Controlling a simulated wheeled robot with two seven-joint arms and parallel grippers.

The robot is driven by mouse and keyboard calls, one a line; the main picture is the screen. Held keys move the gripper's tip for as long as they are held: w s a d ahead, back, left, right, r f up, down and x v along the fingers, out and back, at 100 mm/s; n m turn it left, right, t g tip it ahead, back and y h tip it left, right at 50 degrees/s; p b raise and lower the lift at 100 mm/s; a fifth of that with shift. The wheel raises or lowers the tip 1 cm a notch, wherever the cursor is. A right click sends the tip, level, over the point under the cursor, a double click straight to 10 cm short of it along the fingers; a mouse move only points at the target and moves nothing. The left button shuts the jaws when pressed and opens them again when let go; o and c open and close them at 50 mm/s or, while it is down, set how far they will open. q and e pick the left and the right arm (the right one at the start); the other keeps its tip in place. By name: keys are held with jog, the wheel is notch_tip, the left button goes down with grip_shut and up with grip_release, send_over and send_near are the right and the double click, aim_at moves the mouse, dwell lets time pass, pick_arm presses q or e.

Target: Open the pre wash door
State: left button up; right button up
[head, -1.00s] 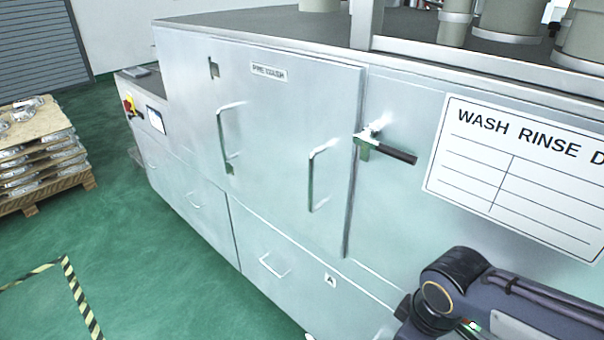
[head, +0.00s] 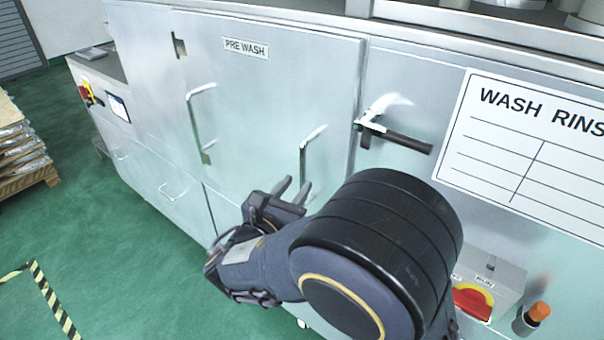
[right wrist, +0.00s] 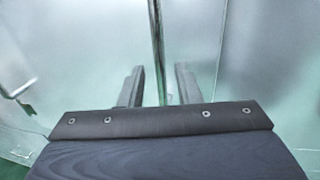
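The pre wash door (head: 255,110) is a pale metal panel with a "PRE WASH" label (head: 246,48), and it looks closed. It has two vertical bar handles, a left one (head: 194,120) and a right one (head: 304,155). A latch with a black lever (head: 395,137) sits at the door's right edge, the lever pointing right. My right gripper (head: 294,188) is open just in front of the right handle's lower part. In the right wrist view, a vertical bar (right wrist: 158,45) runs down between the open fingers (right wrist: 157,84); contact cannot be told. My left gripper is not in view.
A "WASH RINSE" chart (head: 530,150) is on the panel to the right. Below it are a red rotary switch (head: 473,302) and an orange-topped light (head: 538,312). Green floor is clear at lower left.

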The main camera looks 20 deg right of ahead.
aim_at(301, 179)
jog(key=shift+x, duration=2.25)
grip_shut()
